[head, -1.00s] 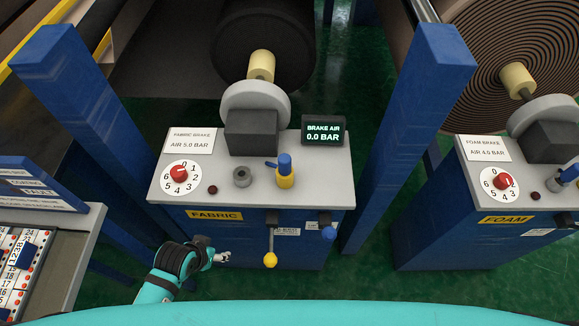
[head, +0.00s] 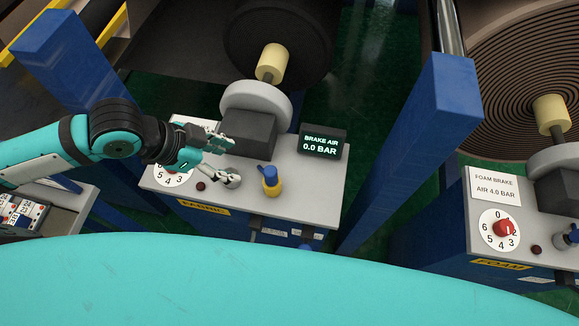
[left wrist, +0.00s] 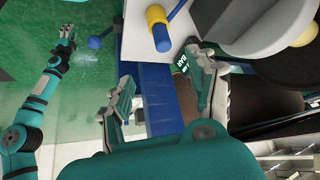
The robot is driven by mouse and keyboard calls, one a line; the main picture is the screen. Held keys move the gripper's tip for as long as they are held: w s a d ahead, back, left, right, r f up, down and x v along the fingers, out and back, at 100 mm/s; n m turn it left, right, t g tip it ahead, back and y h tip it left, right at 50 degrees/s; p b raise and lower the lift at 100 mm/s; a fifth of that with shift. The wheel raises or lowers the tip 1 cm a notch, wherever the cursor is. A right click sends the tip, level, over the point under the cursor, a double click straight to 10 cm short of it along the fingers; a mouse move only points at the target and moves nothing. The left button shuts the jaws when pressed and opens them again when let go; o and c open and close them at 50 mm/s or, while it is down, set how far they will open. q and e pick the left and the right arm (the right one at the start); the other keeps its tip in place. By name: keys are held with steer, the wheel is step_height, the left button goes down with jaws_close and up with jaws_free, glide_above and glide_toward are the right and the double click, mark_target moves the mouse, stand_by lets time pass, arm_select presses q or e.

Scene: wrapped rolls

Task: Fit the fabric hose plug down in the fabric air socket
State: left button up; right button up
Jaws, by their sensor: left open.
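The fabric hose plug (head: 269,175) is a blue plug with a side stub, upright in a yellow collar on the grey fabric panel. It also shows at the top of the left wrist view (left wrist: 161,36). My left gripper (head: 228,162) is open and empty over the panel, left of the plug and apart from it in the head view. The fabric air socket, a grey ring seen earlier left of the plug, is hidden behind my left gripper. My right gripper (left wrist: 67,38) shows small in the left wrist view, away from the panel; its jaws are too small to read.
The brake air display (head: 321,142) reads 0.0 BAR at the panel's right. The grey brake housing (head: 248,133) stands behind. Blue posts (head: 408,150) flank the panel. The foam panel (head: 482,212) is at the right.

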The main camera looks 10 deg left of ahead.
arm_select(q)
steer(key=p, duration=0.1)
glide_toward(268, 171)
steer(key=x, duration=0.5)
steer(key=shift+s+d+f+p, duration=0.1)
steer(key=shift+s+p, duration=0.1)
steer(key=shift+p, duration=0.2)
steer(key=shift+w+d+f, duration=0.15)
steer(key=shift+d+f, duration=0.05)
steer(key=shift+f, duration=0.25)
steer(key=shift+w+d+f+p, duration=0.15)
steer(key=shift+w+f+p, duration=0.05)
steer(key=shift+f+p, duration=0.1)
steer(key=p+x, duration=0.1)
steer(key=x, duration=0.2)
steer(key=shift+w+d+f, duration=0.15)
steer(key=shift+w+f, duration=0.05)
steer(key=shift+w+d+f, duration=0.15)
steer(key=shift+d+f, duration=0.05)
steer(key=shift+f, duration=0.15)
arm_select(e)
steer(key=r, duration=0.3)
steer(key=shift+d+r, duration=0.3)
steer(key=shift+d, duration=0.05)
